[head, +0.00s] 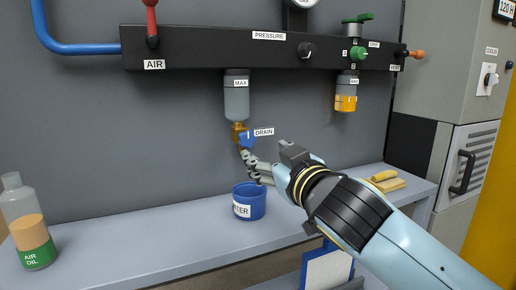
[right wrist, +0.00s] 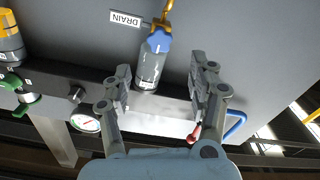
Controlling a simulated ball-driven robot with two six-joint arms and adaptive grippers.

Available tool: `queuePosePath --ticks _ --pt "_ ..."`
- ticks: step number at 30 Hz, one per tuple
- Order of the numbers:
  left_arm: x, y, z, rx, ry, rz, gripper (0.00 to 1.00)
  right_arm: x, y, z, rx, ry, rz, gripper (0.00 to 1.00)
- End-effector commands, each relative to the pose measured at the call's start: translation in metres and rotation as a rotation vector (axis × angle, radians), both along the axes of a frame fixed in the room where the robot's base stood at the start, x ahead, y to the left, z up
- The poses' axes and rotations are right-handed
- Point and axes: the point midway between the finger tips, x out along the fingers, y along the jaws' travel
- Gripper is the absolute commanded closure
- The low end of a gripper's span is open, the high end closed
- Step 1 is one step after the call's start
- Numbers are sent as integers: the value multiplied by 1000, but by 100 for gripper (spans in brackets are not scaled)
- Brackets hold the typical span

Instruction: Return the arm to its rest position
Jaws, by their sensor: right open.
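My right gripper (head: 266,154) reaches in from the right, its jaws open and empty, just below and in front of the blue drain knob (head: 246,139). The knob hangs on a brass fitting under the clear grey bowl (head: 236,100) marked MAX. In the right wrist view, turned upside down, the spread fingers (right wrist: 160,72) stand on either side of the bowl (right wrist: 149,70) and the blue knob (right wrist: 158,41); I see no contact. A blue cup (head: 250,203), its label partly readable as "TER", stands on the shelf below the gripper. My left gripper is out of view.
A black manifold (head: 215,45) runs along the wall with a red lever, gauge, knobs and an amber-filled bowl (head: 346,97). An AIR OIL bottle (head: 30,225) stands at the shelf's left. Yellow cloths (head: 385,182) lie at its right, near a grey cabinet (head: 445,90).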

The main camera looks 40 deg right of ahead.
Motion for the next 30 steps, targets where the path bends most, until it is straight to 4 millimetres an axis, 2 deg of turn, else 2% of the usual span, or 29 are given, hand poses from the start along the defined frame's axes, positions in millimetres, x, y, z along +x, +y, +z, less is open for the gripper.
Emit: queuePosePath --ticks 3,6,23,26,29,30 --pt "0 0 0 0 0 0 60 -13 3 -1 0 1 0 40" --pt "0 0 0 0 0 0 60 -18 4 0 1 1 0 40" --pt "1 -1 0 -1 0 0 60 -19 4 -1 2 4 -2 40" --pt "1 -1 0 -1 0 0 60 -26 1 -17 27 68 -30 40" --pt "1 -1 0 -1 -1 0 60 -50 -4 -57 84 242 -85 40" --pt "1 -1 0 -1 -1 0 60 -64 -4 -76 110 335 -104 40"
